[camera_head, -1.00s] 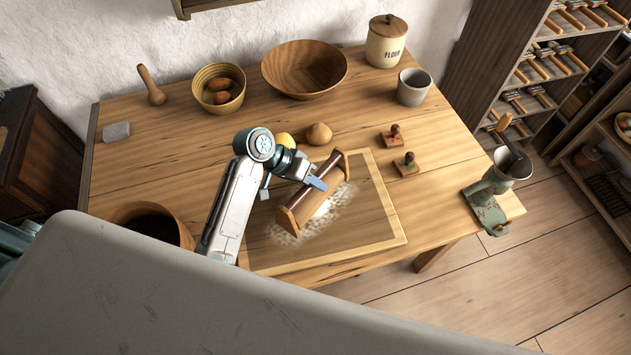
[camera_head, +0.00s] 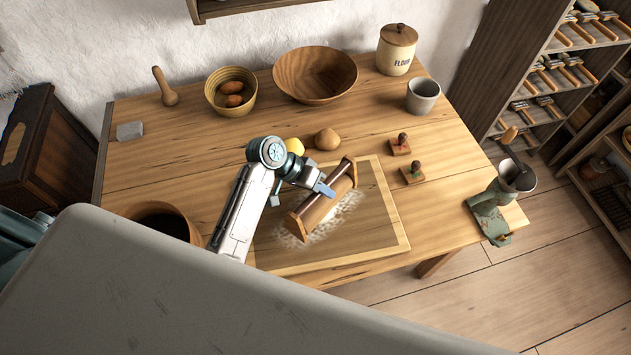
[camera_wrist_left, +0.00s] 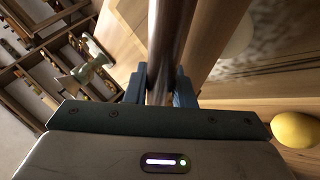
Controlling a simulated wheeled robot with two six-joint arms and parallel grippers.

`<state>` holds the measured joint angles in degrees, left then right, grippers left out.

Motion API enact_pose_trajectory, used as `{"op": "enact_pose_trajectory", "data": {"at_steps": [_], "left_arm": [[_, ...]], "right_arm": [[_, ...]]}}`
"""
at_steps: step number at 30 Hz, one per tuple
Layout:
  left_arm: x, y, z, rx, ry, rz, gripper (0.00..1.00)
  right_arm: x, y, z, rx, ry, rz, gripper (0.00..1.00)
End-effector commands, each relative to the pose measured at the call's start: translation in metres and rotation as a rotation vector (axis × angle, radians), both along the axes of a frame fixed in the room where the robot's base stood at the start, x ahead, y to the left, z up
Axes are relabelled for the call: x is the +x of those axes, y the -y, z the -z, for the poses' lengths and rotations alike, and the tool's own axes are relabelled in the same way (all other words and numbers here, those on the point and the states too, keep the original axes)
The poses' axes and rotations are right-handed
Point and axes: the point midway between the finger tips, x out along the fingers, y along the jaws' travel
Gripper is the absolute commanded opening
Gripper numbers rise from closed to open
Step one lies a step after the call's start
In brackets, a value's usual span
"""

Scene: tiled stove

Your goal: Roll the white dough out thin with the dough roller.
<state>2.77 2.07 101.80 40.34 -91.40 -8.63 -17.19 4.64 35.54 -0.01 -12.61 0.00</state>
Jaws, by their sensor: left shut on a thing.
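The dough roller (camera_head: 318,212) is a wooden roller with end plates and a dark handle bar. It lies slanted over the floured patch of the pastry board (camera_head: 388,206). My left gripper (camera_head: 324,188) is shut on its dark bar, which also runs between the fingers in the left wrist view (camera_wrist_left: 160,85). The white dough (camera_wrist_left: 238,40) shows as a pale rounded shape beside the roller in the left wrist view. In the head view the roller hides most or all of it, and I cannot tell its thickness. My right gripper is not in view.
A yellow lemon-like thing (camera_head: 295,146) and a brown round thing (camera_head: 327,139) sit behind the board. Two stamps (camera_head: 399,145) lie to its right. Bowls (camera_head: 316,72), a flour jar (camera_head: 396,50) and a grey cup (camera_head: 422,96) stand further back. A grinder (camera_head: 492,208) is at the right edge.

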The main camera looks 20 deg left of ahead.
Motion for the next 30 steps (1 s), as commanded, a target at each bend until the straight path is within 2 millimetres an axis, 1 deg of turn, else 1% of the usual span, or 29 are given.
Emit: {"op": "enact_pose_trajectory", "data": {"at_steps": [3,12,17,24,30], "left_arm": [[-0.002,0.004,0.002,0.003,-0.003,-0.001,0.00],[-0.002,0.002,0.004,0.005,-0.005,0.000,0.00],[0.000,-0.006,0.003,0.006,-0.007,0.000,0.00],[0.008,-0.025,0.002,0.007,-0.006,0.000,0.00],[0.009,-0.027,0.002,0.004,-0.007,-0.001,0.00]], "right_arm": [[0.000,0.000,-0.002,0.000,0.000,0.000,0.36],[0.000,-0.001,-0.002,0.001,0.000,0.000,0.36],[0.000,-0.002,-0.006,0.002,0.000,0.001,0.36],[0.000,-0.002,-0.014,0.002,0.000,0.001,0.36],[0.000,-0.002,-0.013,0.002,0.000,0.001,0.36]]}}
